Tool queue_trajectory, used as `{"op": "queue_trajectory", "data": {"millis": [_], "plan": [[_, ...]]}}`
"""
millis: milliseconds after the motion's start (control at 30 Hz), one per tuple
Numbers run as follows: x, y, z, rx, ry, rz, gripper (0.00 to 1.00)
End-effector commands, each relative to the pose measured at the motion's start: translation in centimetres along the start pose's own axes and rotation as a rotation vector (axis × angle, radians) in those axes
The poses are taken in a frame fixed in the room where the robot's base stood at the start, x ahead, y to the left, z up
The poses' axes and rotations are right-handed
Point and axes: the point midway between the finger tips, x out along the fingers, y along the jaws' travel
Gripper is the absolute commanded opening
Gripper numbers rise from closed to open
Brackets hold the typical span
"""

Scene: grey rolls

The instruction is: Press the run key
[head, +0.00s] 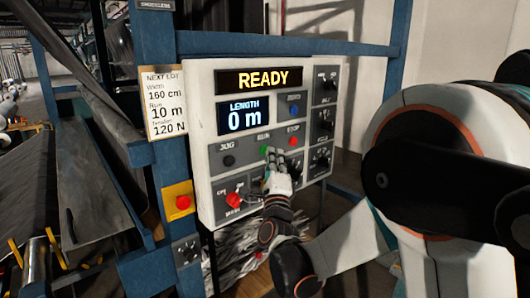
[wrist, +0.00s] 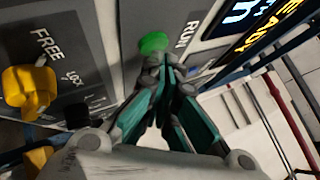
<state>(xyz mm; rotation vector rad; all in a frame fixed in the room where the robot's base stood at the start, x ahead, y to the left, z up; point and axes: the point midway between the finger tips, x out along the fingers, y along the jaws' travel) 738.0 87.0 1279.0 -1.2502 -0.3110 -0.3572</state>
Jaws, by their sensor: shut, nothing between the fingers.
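The control panel (head: 199,165) is a light box on a blue frame, with a READY display (head: 258,80) and a LENGTH display (head: 244,117) reading 0 m. The green run key (head: 264,150) sits under the RUN label, between the dark JOG key (head: 229,160) and the red STOP key (head: 294,141). The run key also shows in the wrist view (wrist: 153,42), domed and uncovered. My gripper (head: 273,164) is shut and empty, its fingertips (wrist: 164,62) right by the run key's edge. I cannot tell whether they touch it.
A red knob (head: 235,199) is below the JOG key. A red button on a yellow plate (head: 178,202) is on the frame at left. Black knobs (head: 322,120) line the panel's right side. A paper card (head: 164,103) lists 160 cm, 10 m and 120 N.

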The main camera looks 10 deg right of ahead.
Motion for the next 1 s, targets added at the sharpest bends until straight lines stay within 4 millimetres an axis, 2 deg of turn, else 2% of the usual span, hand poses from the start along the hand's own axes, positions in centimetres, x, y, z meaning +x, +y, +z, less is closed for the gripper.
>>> {"op": "queue_trajectory", "data": {"millis": [1000], "plan": [[0.54,0.39,0.41,0.001,0.000,0.000,0.00]]}}
